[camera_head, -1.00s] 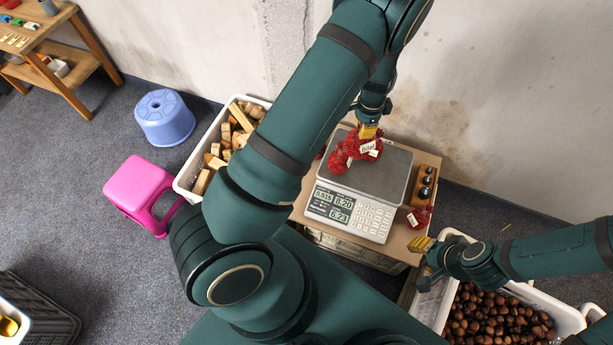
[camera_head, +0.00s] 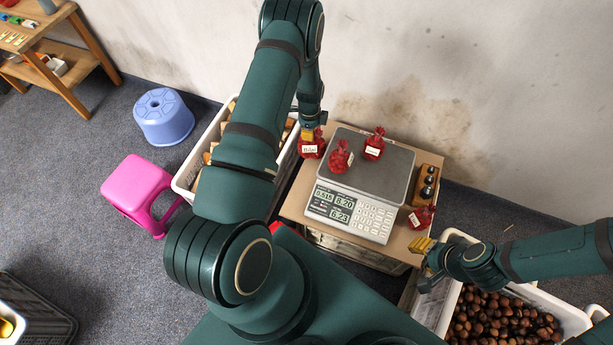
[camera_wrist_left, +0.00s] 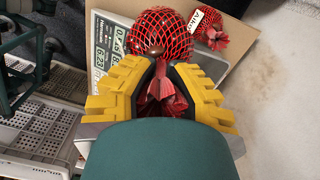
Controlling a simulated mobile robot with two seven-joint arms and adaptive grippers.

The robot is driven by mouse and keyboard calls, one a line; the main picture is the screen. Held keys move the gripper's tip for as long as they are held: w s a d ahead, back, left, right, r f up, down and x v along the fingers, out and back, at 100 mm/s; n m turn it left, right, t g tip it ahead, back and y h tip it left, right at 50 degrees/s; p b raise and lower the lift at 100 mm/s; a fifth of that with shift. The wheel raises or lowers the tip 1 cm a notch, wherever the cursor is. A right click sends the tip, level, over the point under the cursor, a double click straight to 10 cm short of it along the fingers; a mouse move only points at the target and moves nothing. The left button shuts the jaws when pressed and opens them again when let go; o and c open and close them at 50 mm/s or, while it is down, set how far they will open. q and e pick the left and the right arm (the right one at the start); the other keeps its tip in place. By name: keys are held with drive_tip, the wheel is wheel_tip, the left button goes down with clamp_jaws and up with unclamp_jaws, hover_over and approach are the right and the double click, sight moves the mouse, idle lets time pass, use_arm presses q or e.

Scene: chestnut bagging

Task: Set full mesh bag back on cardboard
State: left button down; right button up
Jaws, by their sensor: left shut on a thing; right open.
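My left gripper (camera_head: 307,135) is shut on the gathered neck of a full red mesh bag (camera_head: 311,151), over the cardboard (camera_head: 292,204) just left of the scale (camera_head: 380,180). In the left wrist view the fingers (camera_wrist_left: 163,88) pinch the neck, and the round bag (camera_wrist_left: 163,32) shows beyond them. I cannot tell whether its base touches the cardboard. A second red bag with a white label (camera_wrist_left: 212,36) sits close by there. Two red bags (camera_head: 340,157) (camera_head: 374,146) stand on the scale pan.
Another red bag (camera_head: 420,217) lies at the cardboard's right, in front of a wooden block with dark weights (camera_head: 428,182). A crate of chestnuts (camera_head: 446,312) stands at lower right. A white crate of wood pieces (camera_head: 181,182) is at left, partly behind my left arm.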

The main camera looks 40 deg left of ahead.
use_arm(q)
wheel_tip(320, 180, down, 19)
drive_tip(key=a+b, duration=0.1)
drive_tip(key=b, duration=0.3)
drive_tip(key=shift+s, duration=0.1)
drive_tip(key=shift+f, duration=0.15)
drive_tip(key=c, duration=1.1)
unclamp_jaws()
drive_tip(key=shift+o, duration=0.2)
